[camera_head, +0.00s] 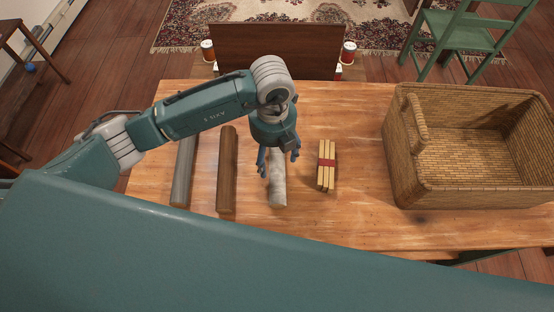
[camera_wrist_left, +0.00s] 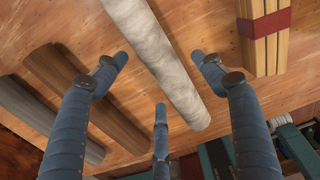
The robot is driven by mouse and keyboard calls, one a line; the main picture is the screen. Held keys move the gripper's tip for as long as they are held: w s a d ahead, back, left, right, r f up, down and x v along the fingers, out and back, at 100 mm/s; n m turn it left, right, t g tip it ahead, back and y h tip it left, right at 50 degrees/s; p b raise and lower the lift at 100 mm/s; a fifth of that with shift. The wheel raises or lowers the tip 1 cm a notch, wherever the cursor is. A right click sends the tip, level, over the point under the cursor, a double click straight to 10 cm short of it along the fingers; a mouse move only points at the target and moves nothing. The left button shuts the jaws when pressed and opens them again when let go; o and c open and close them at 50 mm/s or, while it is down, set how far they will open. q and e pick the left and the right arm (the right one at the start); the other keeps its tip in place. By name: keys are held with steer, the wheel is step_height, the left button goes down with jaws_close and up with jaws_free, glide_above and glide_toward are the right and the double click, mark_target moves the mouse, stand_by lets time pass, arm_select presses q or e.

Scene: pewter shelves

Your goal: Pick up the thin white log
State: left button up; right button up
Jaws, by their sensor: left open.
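The thin white log (camera_head: 278,190) lies on the wooden table, pointing away from me. In the head view its far part is hidden under my left gripper (camera_head: 278,158). In the left wrist view the white log (camera_wrist_left: 160,62) runs slantwise between the spread fingers of the left gripper (camera_wrist_left: 160,75). That gripper is open, points down and holds nothing. How far its fingertips are above the log I cannot tell exactly. My right gripper does not show.
A brown log (camera_head: 227,175) and a grey log (camera_head: 183,175) lie to the left. A banded bundle of sticks (camera_head: 326,165) lies close on the right. A large wicker basket (camera_head: 455,196) stands at the table's right. The table (camera_head: 350,215) is bare between bundle and basket.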

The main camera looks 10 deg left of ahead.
arm_select(q)
steer(key=shift+f, duration=1.3)
steer(key=shift+w, duration=0.1)
steer(key=c, duration=1.4)
steer(key=shift+r, duration=0.1)
